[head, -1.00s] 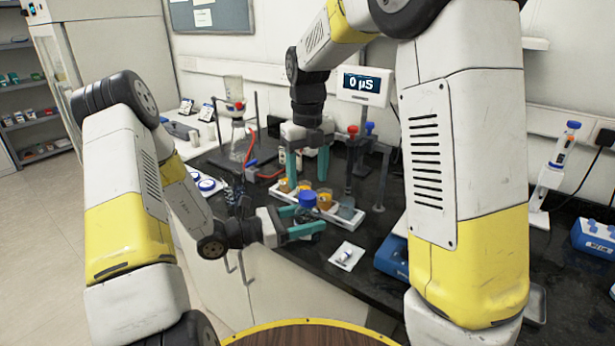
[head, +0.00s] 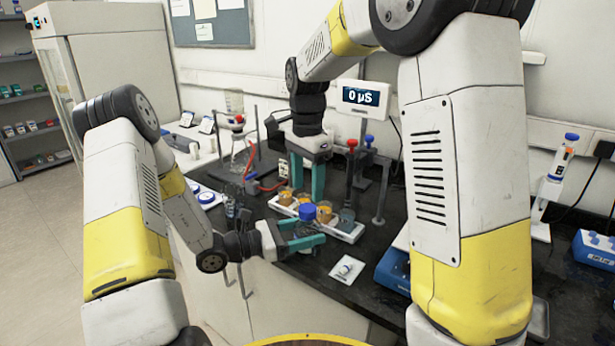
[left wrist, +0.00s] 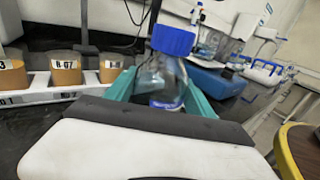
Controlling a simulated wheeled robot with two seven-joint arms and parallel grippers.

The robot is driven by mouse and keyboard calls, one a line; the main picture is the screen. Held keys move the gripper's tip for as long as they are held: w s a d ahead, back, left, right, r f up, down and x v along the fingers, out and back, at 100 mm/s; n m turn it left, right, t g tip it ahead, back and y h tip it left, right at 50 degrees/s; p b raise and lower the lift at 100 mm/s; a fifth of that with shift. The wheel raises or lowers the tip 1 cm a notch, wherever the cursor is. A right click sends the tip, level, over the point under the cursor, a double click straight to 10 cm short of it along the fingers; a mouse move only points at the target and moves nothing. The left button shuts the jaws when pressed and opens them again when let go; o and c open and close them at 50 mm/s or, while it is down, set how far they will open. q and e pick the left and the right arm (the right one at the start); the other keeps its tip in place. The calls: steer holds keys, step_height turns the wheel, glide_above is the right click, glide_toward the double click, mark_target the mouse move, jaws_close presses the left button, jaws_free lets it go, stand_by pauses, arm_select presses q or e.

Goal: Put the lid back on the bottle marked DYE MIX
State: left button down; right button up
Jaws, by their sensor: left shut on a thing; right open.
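A clear bottle (left wrist: 165,76) with a blue lid (left wrist: 173,40) on its neck stands upright in the left wrist view. Its blue-white label is too small to read, so I cannot confirm DYE MIX. Whether the lid is fully screwed down I cannot tell. In the head view the blue lid (head: 307,211) shows above the fingers and hides much of the bottle. My left gripper (head: 312,232) is shut around the bottle's body. My right gripper (head: 307,183) points down, open and empty, just above and behind the lid.
A white rack (head: 349,235) with amber-filled cups stands just behind the bottle. A white square dish (head: 347,269) lies in front on the dark bench. A clamp stand with flask (head: 238,133) is at the left back, a meter display (head: 361,97) behind.

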steer(key=n, duration=0.6)
steer(key=shift+r+n, duration=0.15)
steer(key=shift+n, duration=0.25)
steer(key=n, duration=0.4)
steer(key=shift+r, duration=0.1)
steer(key=n, duration=0.4)
steer(key=shift+r, duration=0.1)
steer(key=n, duration=0.6)
steer(key=shift+r+n, duration=0.15)
steer(key=shift+n, duration=0.25)
steer(key=n, duration=1)
steer(key=shift+r+n, duration=0.2)
steer(key=shift+n, duration=0.1)
steer(key=n, duration=0.6)
steer(key=shift+r, duration=0.15)
steer(key=n, duration=0.6)
steer(key=shift+r, duration=0.1)
